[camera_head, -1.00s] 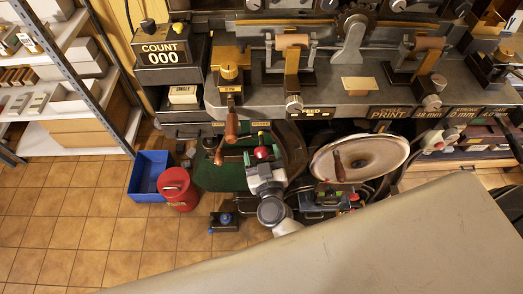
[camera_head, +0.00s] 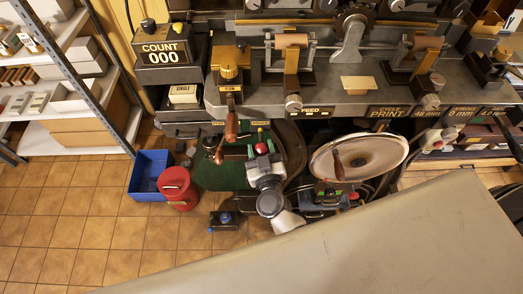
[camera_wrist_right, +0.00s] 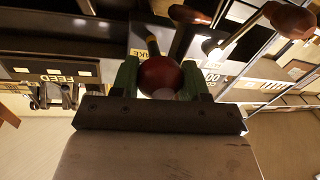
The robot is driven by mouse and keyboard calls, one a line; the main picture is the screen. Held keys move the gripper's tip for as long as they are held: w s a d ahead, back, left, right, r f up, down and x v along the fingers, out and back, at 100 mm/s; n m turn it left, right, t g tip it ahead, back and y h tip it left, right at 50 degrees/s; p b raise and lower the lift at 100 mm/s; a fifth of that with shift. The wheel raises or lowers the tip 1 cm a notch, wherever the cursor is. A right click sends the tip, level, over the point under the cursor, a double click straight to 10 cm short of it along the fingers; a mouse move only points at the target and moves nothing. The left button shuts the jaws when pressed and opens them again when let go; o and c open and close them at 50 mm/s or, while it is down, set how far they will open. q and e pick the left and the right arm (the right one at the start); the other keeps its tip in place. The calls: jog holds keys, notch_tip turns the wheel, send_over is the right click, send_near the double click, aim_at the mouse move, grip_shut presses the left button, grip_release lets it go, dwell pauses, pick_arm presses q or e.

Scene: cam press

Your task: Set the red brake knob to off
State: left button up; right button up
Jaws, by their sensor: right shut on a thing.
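The red brake knob (camera_head: 262,148) is at the front of the press, below the bench edge. In the right wrist view the round red knob (camera_wrist_right: 160,76) sits on a dark and yellowish stem between two green fingers. My right gripper (camera_wrist_right: 161,80) is shut on the knob, with a finger on each side. In the head view my right gripper (camera_head: 262,150) reaches up to it from below. A partly hidden label (camera_wrist_right: 140,52) ending in "KE" shows behind the knob. My left gripper is in neither current view.
A crank with a brown wooden handle (camera_head: 231,126) hangs just left of the knob. A large pale disc (camera_head: 372,153) stands to the right. A red can (camera_head: 178,187) and a blue bin (camera_head: 148,170) stand on the tiled floor at left. A counter (camera_head: 170,52) reads 000.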

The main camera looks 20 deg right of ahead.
aim_at(261, 140)
jog(key=w, duration=0.2)
jog(key=shift+w+d+r, duration=0.15)
jog(key=shift+w+d, duration=0.15)
jog(key=shift+d, duration=0.1)
jog(key=shift+w, duration=0.2)
jog(key=shift+s, duration=0.1)
jog(key=o, duration=1.3)
jog(key=s, duration=0.7)
jog(key=s+a+b, duration=0.1)
jog(key=s, duration=0.2)
jog(key=shift+s+a, duration=0.1)
jog(key=shift+s, duration=0.15)
jog(key=shift+f, duration=0.2)
